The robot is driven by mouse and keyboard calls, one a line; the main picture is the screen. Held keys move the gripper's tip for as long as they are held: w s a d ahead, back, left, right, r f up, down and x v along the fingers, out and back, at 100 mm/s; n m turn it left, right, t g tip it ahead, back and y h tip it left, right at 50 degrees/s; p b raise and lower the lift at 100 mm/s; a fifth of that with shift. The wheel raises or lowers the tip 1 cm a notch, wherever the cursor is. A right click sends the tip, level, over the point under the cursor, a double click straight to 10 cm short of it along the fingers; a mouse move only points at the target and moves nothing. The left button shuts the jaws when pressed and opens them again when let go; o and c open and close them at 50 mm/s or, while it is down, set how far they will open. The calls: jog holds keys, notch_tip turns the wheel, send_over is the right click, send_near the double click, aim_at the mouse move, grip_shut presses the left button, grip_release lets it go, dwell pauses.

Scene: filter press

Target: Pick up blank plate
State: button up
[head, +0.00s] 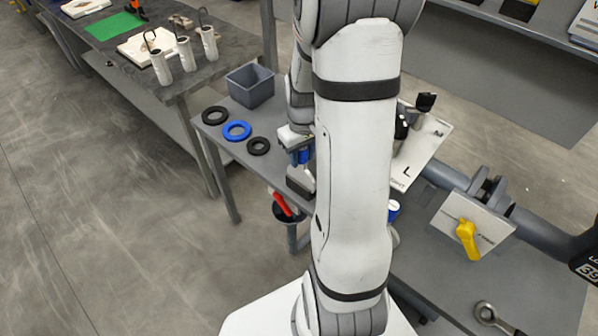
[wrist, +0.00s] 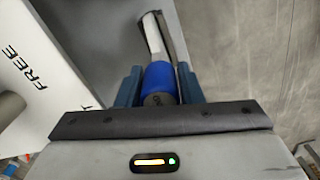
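My gripper (head: 301,157) hangs over the near side of the small grey table, left of my arm link. In the wrist view its two blue fingers (wrist: 160,86) close from both sides on a blue-gripped piece (wrist: 159,76). This piece has a dark end toward the palm and a pale, narrow part running away from the camera. My arm hides much of it in the head view. I cannot tell whether this piece is the blank plate. No other plate is clearly marked as the blank one.
Black and blue rings (head: 237,131) and a grey bin (head: 250,86) stand on the table at left. A white board (head: 421,150) lies right of my arm. A pipe with a yellow-handled valve (head: 467,238) is at right. A red-handled item (head: 283,204) sits by the table's near edge.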

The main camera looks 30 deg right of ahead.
grip_shut()
dwell(0.3)
notch_tip(320, 180, up, 11)
jog(key=shift+f, duration=0.1)
notch_tip(320, 180, up, 6)
jog(key=p, duration=0.4)
jog(key=shift+f, duration=0.2)
dwell(0.4)
